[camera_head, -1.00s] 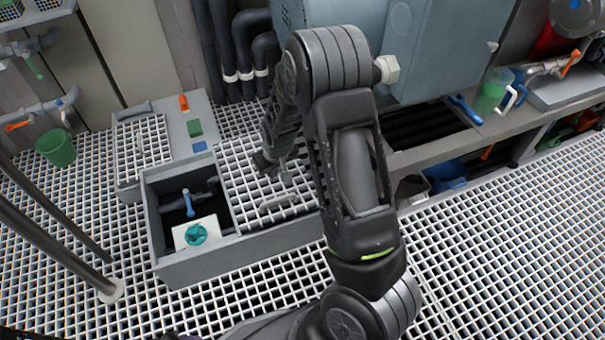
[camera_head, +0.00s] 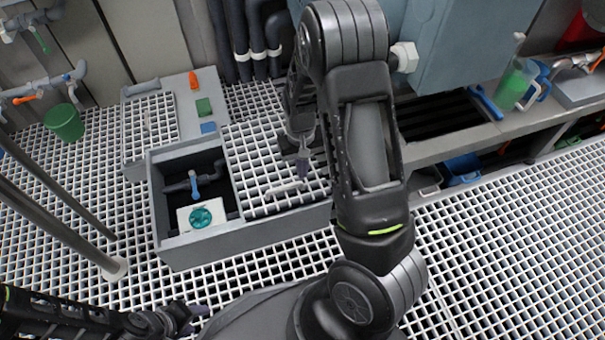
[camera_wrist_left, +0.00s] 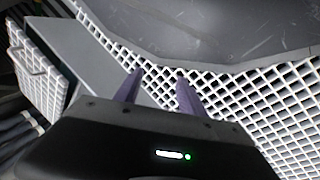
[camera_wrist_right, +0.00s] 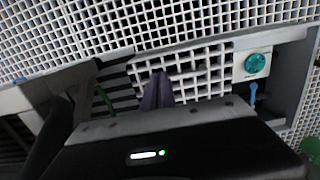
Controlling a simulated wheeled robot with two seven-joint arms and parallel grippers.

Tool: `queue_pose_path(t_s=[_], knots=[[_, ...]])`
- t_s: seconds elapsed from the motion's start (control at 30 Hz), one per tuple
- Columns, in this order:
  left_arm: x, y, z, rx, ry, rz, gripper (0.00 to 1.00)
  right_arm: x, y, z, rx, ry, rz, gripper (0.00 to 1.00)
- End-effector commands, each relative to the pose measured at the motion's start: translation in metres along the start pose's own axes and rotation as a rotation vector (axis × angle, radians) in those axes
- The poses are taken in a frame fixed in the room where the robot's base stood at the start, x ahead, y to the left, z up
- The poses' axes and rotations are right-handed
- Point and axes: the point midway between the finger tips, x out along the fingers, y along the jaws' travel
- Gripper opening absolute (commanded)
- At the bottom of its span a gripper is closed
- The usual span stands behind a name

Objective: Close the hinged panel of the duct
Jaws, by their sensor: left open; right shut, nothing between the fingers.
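The duct (camera_head: 260,240) is a long grey box on the grating floor. Its open bay shows a blue-handled valve (camera_head: 194,182) and a teal round knob (camera_head: 201,217). A white grid panel (camera_head: 255,165) with a bar handle (camera_head: 284,189) lies right of this bay; a hinge is not visible. The panel shows in the right wrist view (camera_wrist_right: 205,75). My right gripper (camera_head: 306,170) is shut and empty over the panel's right part, partly hidden by my arm; contact is unclear. My left gripper (camera_head: 198,311) is open and empty, in front of the duct, apart from it.
Another grid cover (camera_head: 150,125) with a handle lies behind the bay. A blue-grey cabinet (camera_head: 465,45) and bench (camera_head: 470,138) stand at right. Poles (camera_head: 60,235) and a green bucket (camera_head: 64,122) are at left.

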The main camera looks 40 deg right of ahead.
Motion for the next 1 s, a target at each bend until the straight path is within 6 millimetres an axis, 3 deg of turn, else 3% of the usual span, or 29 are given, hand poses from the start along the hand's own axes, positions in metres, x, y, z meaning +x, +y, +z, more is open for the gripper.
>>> queue_pose_path(t_s=[0.53,0.73,1.0], knots=[[0.044,-0.020,-0.009,-0.011,0.027,-0.008,0.48,0.106,0.000,0.000,0.000,-0.002,0.000,0.00],[0.051,-0.022,-0.011,-0.011,0.033,-0.008,0.48,0.123,-0.001,0.000,0.000,0.001,-0.001,0.00],[0.052,-0.022,-0.011,-0.011,0.034,-0.008,0.48,0.125,-0.001,0.000,0.000,0.002,-0.001,0.00]])
